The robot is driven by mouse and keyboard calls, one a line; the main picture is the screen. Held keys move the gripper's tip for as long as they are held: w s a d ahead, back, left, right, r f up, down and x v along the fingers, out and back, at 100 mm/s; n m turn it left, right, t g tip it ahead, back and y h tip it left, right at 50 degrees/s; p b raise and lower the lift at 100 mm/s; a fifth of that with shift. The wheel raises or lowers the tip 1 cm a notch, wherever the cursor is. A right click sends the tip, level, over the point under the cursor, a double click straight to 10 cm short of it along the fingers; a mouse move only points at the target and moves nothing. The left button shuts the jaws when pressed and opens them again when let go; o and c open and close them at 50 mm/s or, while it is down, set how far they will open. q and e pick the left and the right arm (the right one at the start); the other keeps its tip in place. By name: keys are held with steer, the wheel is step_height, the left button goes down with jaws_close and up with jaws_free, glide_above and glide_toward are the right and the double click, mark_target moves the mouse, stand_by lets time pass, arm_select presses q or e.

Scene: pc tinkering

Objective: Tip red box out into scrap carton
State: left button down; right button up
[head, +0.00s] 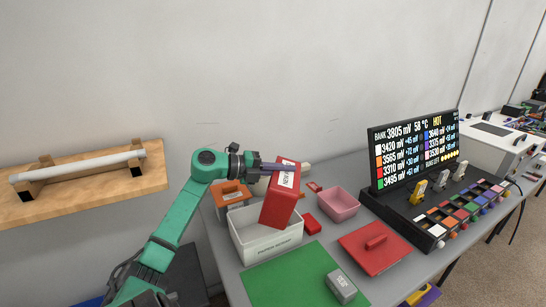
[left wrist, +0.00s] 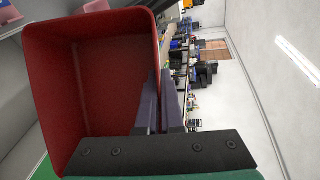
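The red box (head: 279,207) with a white label is tilted over the white scrap carton (head: 268,249), whose front reads as paper scrap. My left gripper (head: 276,167) is shut on the box's upper rim. In the left wrist view the open red box (left wrist: 95,85) faces the camera and its visible inside looks empty; the fingers (left wrist: 160,105) of the left gripper close on its side wall. My right gripper is not in view.
A red lid (head: 374,248) with a handle, a green mat (head: 290,278), a grey block (head: 341,287) and a pink bin (head: 338,204) are on the bench. A small red block (head: 312,223) lies beside the carton. A display (head: 414,150) stands at right.

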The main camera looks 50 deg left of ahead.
arm_select(q)
steer(key=w+d+g+y+p, duration=0.1)
steer(key=p, duration=0.1)
steer(key=d+r+m+g+y+p, duration=0.1)
steer(key=p, duration=0.2)
steer(key=shift+w+d+r+g, duration=0.1)
steer(key=shift+w+g, duration=0.3)
steer(key=f+m+g+y+p, duration=0.1)
steer(key=f+g+y+p, duration=0.1)
steer(key=f, duration=0.1)
steer(key=w+d+f+g+y+p, duration=0.1)
steer(key=f+g+y+p, duration=0.1)
steer(key=y+p, duration=0.1)
steer(key=d+f+m+g+y+p, duration=0.1)
steer(key=f+g+y+p, duration=0.1)
steer(key=f+g+p, duration=0.1)
steer(key=shift+w+f+m+y, duration=0.25)
steer(key=shift+f+m+y, duration=0.05)
steer(key=shift+y, duration=0.1)
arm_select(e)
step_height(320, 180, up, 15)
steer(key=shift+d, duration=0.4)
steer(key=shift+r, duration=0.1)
